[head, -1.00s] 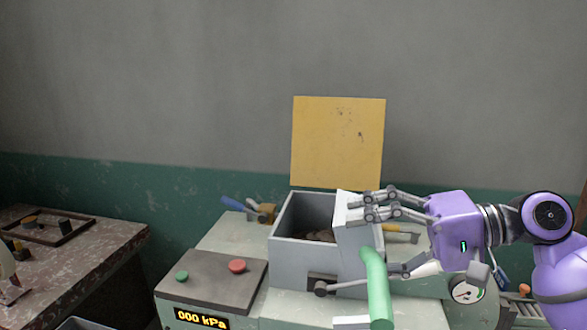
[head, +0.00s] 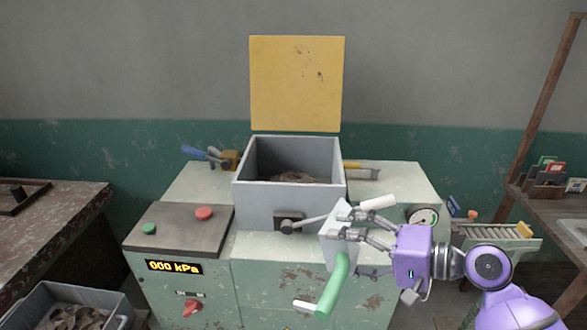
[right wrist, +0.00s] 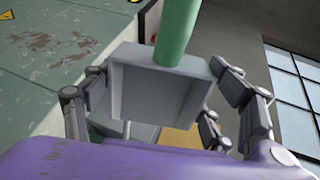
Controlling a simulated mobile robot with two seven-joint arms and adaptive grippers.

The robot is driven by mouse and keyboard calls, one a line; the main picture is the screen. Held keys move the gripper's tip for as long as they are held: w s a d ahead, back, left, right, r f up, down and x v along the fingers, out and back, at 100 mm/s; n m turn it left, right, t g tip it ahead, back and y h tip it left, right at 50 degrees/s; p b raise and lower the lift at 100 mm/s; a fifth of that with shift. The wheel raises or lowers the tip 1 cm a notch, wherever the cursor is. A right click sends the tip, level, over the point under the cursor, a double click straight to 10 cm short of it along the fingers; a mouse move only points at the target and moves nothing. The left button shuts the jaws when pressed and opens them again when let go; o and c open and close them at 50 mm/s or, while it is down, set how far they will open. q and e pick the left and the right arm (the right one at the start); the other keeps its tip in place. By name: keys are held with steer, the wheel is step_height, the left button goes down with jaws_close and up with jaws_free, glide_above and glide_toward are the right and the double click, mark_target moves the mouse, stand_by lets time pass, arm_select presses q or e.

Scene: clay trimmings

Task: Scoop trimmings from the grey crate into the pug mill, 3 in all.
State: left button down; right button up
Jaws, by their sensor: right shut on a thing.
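My right gripper (head: 350,224) is shut on a scoop with a pale grey pan (head: 338,248) and a green handle (head: 332,286). The fingers clasp the pan from both sides. In the right wrist view the pan (right wrist: 160,105) looks empty inside, and the handle rises behind it. The pug mill (head: 270,265) stands in the middle, its grey hopper (head: 262,205) open at the top with brown trimmings (head: 300,177) inside. The scoop is in front of the hopper's right side, below its rim. The grey crate (head: 112,312) at lower left holds brown trimmings (head: 72,318). My left gripper is out of view.
The yellow lid (head: 296,85) stands up behind the hopper. A control box (head: 180,228) with buttons and a "000 kPa" display is left of it. A gauge (head: 423,217) is at the right. Tables stand at left (head: 60,235) and right (head: 560,208).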

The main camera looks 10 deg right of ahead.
stand_by(0.5)
steer(key=f, duration=0.2)
steer(key=s+f, duration=0.1)
steer(key=f, duration=0.1)
steer(key=shift+a, duration=0.1)
steer(key=shift+s+a, duration=0.1)
